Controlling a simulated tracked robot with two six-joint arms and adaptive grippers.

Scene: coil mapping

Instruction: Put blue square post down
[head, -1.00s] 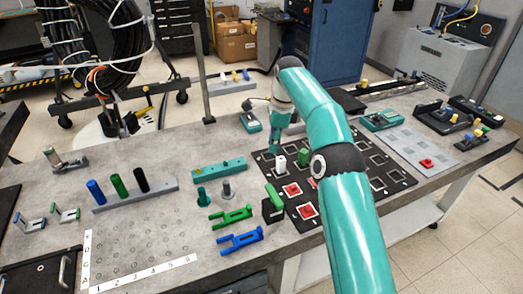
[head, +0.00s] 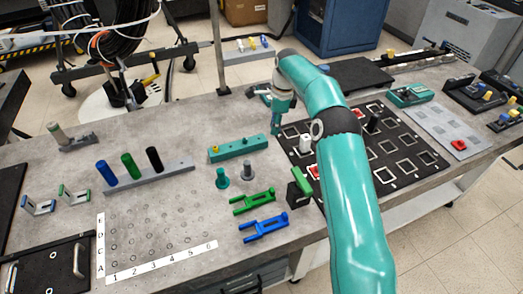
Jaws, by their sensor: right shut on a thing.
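My right gripper (head: 276,130) hangs fingers down just beyond the left edge of the black mat (head: 407,180) with white square outlines. It is shut, but the blue square post between its fingers cannot be made out. A white post (head: 305,144) stands on the mat, to the right of the gripper and apart from it. A dark post (head: 374,121) stands farther right on the mat, and a red piece (head: 314,172) shows partly beside my right arm. My left gripper is not in view.
A rack of blue, green and black round posts (head: 150,179) stands at the left. A teal block (head: 236,147), two short pegs, and green (head: 253,202) and blue (head: 263,228) forks lie left of the mat. A black block with a green top (head: 300,188) stands at the mat's edge.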

